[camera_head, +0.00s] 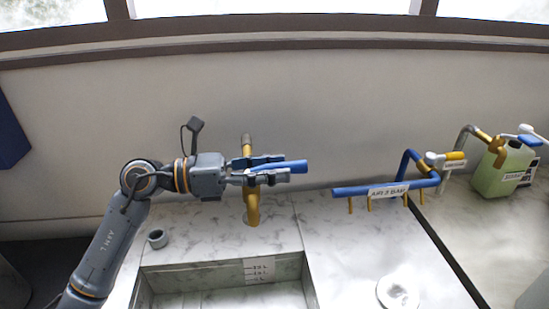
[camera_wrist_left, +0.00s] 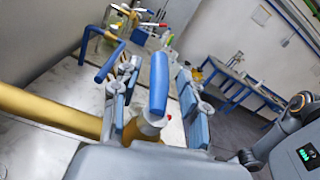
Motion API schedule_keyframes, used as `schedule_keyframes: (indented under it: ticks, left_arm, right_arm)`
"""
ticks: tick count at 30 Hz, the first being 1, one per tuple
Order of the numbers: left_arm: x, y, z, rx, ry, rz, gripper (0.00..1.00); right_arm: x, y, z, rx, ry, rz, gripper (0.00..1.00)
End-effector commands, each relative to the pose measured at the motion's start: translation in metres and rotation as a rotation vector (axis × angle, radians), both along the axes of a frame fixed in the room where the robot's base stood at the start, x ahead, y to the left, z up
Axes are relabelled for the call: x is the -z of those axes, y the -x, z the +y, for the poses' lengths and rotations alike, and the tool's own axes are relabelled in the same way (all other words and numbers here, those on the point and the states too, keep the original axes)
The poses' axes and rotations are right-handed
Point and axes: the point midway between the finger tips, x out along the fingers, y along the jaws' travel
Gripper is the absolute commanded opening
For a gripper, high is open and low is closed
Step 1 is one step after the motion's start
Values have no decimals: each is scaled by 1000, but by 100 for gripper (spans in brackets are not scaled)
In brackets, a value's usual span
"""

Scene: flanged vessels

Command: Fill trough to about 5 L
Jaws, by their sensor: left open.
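The trough (camera_head: 160,279) is a marbled grey basin sunk in the counter, with a level scale (camera_head: 259,270) on its back wall. No water shows in the part I see. A brass tap (camera_head: 252,208) stands behind it, with a blue lever handle (camera_head: 290,165) pointing right. My left gripper (camera_head: 284,176) is open at the tap top. In the left wrist view the blue handle (camera_wrist_left: 158,82) lies between the two blue-padded fingers (camera_wrist_left: 155,95), apart from both pads as far as I can tell. The brass spout or pipe (camera_wrist_left: 50,110) runs off to the left there. My right gripper is not in view.
A blue pipe labelled AIR 3 BAR (camera_head: 388,191) with brass outlets stands to the right. A green canister (camera_head: 502,166) stands at the far right. A round white fitting (camera_head: 398,292) lies on the right counter.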

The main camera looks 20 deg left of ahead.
Motion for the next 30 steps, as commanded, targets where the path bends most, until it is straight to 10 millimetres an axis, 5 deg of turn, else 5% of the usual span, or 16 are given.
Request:
schedule_keyframes:
  ticks: [11, 18, 30]
  left_arm:
    - [0, -2, -6, 0, 0, 0, 44]
    - [0, -2, -6, 0, 0, 0, 0]
    - [2, -2, -6, 18, -1, -2, 0]
  right_arm:
    - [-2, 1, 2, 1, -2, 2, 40]
    - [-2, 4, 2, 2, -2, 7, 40]
    - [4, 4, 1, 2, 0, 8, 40]
